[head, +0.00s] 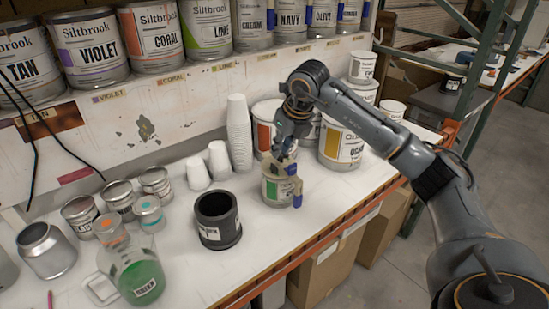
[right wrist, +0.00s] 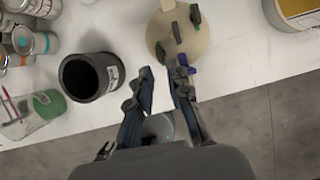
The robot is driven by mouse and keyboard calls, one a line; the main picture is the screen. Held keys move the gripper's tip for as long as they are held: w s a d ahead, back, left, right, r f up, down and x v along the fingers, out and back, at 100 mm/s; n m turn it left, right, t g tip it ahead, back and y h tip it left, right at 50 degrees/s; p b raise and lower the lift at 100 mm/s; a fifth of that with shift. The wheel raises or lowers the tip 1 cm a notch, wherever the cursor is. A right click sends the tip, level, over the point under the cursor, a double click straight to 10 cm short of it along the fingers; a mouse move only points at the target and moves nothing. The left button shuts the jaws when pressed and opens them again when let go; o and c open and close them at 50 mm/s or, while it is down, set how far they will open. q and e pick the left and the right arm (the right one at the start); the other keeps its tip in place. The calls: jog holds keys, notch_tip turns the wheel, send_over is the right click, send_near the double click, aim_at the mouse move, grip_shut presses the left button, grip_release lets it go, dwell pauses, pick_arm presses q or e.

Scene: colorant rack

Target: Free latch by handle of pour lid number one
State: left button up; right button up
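A can with a beige pour lid and a green label (head: 277,190) stands upright near the table's front edge. In the right wrist view its round beige lid (right wrist: 160,48) is seen from above, with dark green fittings and a small blue piece (right wrist: 184,71) at its near edge. My right gripper (head: 286,156) is just above the can in the head view. In the right wrist view its two fingers (right wrist: 162,76) are apart with nothing between them, the right finger close to the blue piece. I cannot tell whether they touch. My left gripper is not in view.
A black cup (head: 217,220) stands left of the can. White paper cups (head: 239,135) are stacked behind. Large paint cans (head: 341,143) stand behind and to the right. Small cans and a green-filled flask (head: 140,277) crowd the left. A shelf of colorant cans (head: 208,25) runs above.

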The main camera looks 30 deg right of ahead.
aim_at(273, 165)
jog(key=p+x, duration=0.1)
jog(key=x, duration=0.5)
jog(key=shift+w, duration=0.1)
jog(key=shift+w+f+p, duration=0.15)
jog(key=shift+f+p, duration=0.15)
jog(key=shift+f, duration=0.15)
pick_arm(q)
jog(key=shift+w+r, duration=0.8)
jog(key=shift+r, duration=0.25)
pick_arm(e)
grip_shut()
